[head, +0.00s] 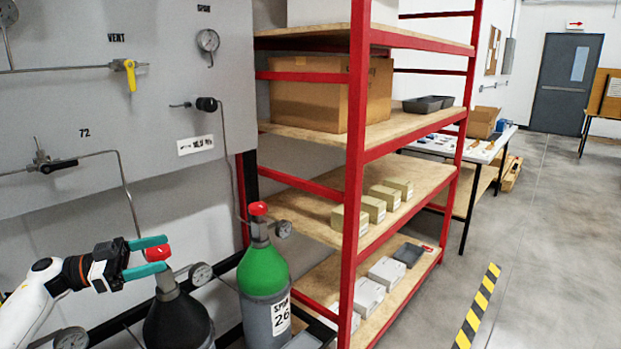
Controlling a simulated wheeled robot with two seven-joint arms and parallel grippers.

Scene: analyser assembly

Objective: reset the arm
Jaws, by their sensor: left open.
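My left arm (36,295) comes in from the lower left. Its gripper (160,255) has teal fingers and is open, with one finger above and one below the red cap (157,253) of a dark gas cylinder (178,322). The cap sits between the fingers in the picture; I cannot tell whether they touch it. My right gripper is not in view.
A green-topped cylinder (264,271) marked 26 stands to the right. A grey panel (70,110) with gauges, valves and pipes rises behind. A red-framed shelf (356,160) holds boxes. Open floor (545,240) lies at the right, with a yellow-black stripe (477,308).

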